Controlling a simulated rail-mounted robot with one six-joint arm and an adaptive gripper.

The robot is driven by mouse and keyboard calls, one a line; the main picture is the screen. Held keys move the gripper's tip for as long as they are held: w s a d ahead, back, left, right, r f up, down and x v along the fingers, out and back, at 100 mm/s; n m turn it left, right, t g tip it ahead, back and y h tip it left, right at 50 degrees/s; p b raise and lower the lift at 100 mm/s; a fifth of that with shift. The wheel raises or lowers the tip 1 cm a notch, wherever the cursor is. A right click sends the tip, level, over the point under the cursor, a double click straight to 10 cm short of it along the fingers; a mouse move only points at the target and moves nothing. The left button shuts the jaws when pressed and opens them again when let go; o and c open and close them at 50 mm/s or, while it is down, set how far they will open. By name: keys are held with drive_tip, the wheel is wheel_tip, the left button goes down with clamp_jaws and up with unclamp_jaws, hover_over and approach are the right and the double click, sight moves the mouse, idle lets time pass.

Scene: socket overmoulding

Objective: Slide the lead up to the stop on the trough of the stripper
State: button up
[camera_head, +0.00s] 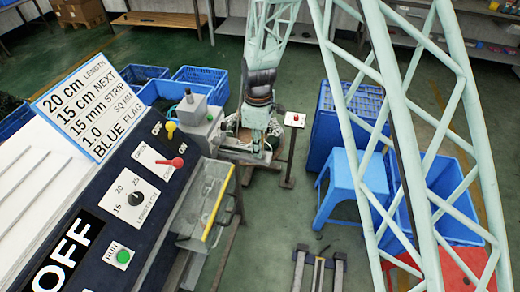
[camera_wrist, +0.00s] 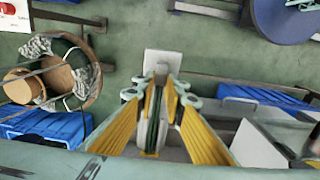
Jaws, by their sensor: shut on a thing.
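In the wrist view my gripper (camera_wrist: 158,88) has its yellow fingers closing in on a narrow dark green and pale thing (camera_wrist: 152,118) between them. This is probably the lead, but its ends and flag cannot be made out. A pale square plate (camera_wrist: 163,62) stands just beyond the fingertips; I cannot tell whether it is the stop. In the head view my gripper is low at the centre, below the dark wrist, beside a grey machine part (camera_head: 240,152) that may be the stripper. The trough and the contact between lead and stop cannot be made out.
A control panel (camera_head: 125,205) reading OFF and a sign (camera_head: 92,107) stand at left. A yellow-edged guard (camera_head: 217,200) runs alongside. Blue crates (camera_head: 203,80) lie behind, and a blue stool (camera_head: 352,180) is at right. A red button plate (camera_head: 295,119) stands near the gripper.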

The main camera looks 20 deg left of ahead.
sight(249, 152)
drive_tip(key=shift+s+a, duration=0.1)
drive_tip(key=shift+a, duration=1.8)
drive_tip(key=o, duration=0.9)
drive_tip(key=shift+r, duration=0.2)
drive_tip(key=shift+d+r, duration=0.1)
drive_tip(key=shift+r, duration=5.7)
drive_tip(key=shift+r, duration=0.1)
